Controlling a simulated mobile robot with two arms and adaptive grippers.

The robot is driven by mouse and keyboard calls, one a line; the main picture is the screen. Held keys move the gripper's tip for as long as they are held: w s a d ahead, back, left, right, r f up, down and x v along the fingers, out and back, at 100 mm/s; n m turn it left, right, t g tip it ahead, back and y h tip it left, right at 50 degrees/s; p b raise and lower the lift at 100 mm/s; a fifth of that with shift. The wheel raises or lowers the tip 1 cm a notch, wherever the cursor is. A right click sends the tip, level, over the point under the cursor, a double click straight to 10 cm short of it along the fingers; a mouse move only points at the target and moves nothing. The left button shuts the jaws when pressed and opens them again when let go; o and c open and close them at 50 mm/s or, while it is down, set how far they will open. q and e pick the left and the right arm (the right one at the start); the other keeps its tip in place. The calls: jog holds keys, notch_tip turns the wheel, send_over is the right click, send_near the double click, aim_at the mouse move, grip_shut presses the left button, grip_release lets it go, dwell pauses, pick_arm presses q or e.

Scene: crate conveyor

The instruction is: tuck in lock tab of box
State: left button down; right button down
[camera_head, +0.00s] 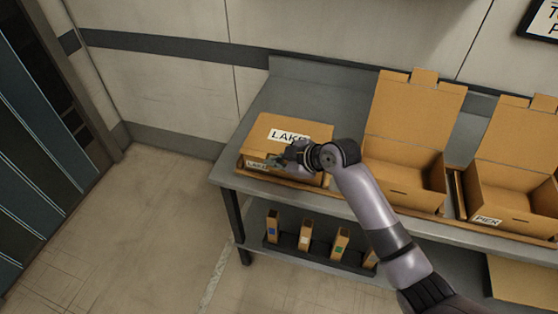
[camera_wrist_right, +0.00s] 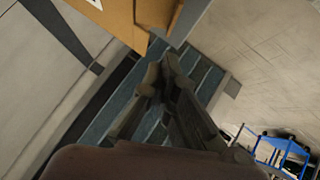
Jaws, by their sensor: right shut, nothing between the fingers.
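A closed cardboard box (camera_head: 312,132) labelled LAKE stands at the left end of the grey bench. Its lid lies down over the top, and a second label shows on its front. My right gripper (camera_head: 276,160) is at the front of this box, near the upper front edge. It is shut and holds nothing. Its fingers and wrist cover part of the box front, so I cannot tell how the lock tab sits. In the right wrist view the two fingers (camera_wrist_right: 165,72) point towards cardboard (camera_wrist_right: 125,18) at the top. My left gripper is not in view.
Two open boxes with raised lids stand to the right, a middle one (camera_head: 413,117) and one labelled PICK (camera_head: 520,140). The grey bench (camera_head: 290,85) is clear behind the LAKE box. Several narrow cartons stand on the lower shelf (camera_head: 318,256). The floor at left is free.

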jog(key=f, duration=0.2)
jog(key=w+f, duration=0.1)
jog(key=shift+w+d+p, duration=0.1)
jog(key=shift+d+p, duration=0.2)
jog(key=shift+d, duration=0.05)
